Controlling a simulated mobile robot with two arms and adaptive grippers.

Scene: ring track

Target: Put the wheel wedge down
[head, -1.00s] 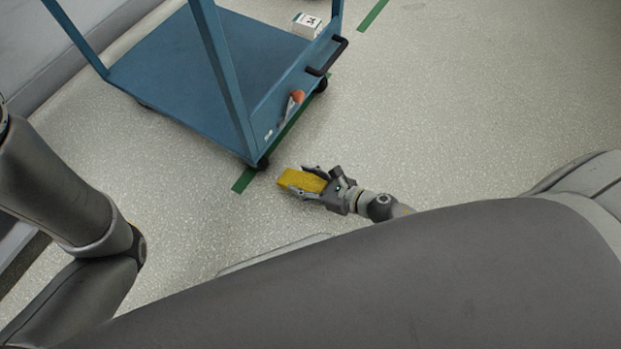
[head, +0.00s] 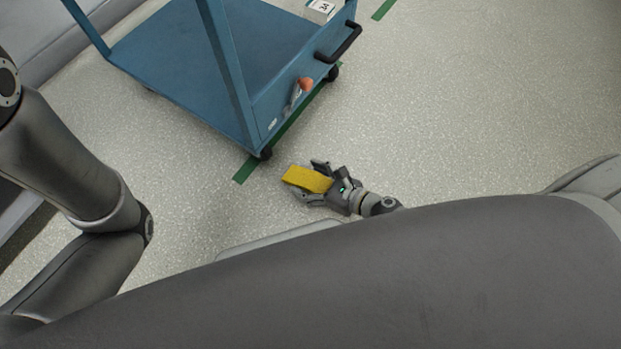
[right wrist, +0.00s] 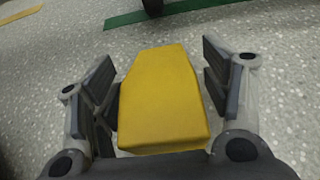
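The yellow wheel wedge (head: 307,179) is low by the floor, just right of the blue cart's near corner wheel (head: 265,153). It appears to rest on the floor. My right gripper (head: 312,182) is around it, fingers spread to either side.
Speckled floor on the right is clear.

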